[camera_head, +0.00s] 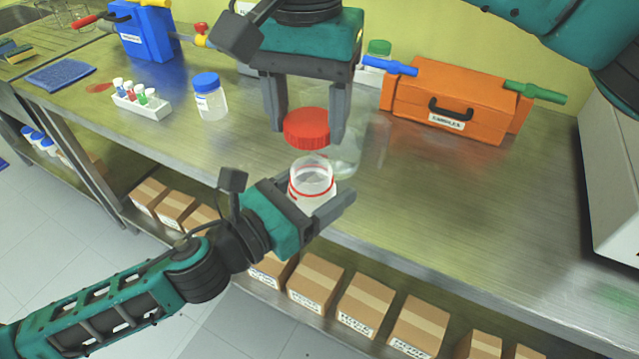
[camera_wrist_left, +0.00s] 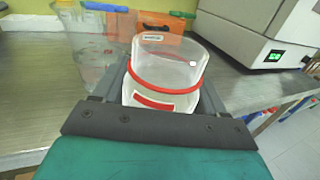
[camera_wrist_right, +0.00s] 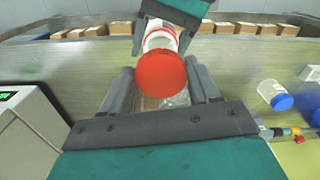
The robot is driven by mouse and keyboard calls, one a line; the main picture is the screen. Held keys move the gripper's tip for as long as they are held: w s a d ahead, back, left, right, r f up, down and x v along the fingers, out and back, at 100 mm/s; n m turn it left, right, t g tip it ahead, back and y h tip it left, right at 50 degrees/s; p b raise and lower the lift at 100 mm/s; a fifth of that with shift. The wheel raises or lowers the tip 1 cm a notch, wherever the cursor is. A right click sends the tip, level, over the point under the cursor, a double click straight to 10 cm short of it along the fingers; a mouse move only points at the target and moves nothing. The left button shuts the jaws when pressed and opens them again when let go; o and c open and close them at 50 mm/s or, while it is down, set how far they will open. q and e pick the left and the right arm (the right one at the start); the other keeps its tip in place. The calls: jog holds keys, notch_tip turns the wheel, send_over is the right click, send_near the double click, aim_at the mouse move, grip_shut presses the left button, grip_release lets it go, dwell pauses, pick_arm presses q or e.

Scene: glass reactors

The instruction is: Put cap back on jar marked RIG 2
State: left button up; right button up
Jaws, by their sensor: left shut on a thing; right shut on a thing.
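My left gripper (camera_head: 318,200) is shut on a clear open jar (camera_head: 312,176) with a red band and holds it upright at the table's front edge. The jar also shows in the left wrist view (camera_wrist_left: 168,72), its top open; no lettering on it is legible. My right gripper (camera_head: 307,132) is shut on a red cap (camera_head: 307,126) and holds it just above the jar's mouth, slightly to its left. In the right wrist view the cap (camera_wrist_right: 161,74) sits between the fingers and hides the jar's mouth. A small gap seems to separate cap and jar.
A clear glass vessel (camera_head: 348,148) stands behind the jar. A blue-capped jar (camera_head: 209,98) and a tube rack (camera_head: 142,105) stand left. An orange case (camera_head: 455,100), a green-capped jar (camera_head: 378,50) and a blue case (camera_head: 145,35) are at the back.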

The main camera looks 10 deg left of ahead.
aim_at(309, 160)
jog(key=shift+f, duration=2.05)
jog(key=shift+f, duration=0.85)
jog(key=shift+f, duration=0.55)
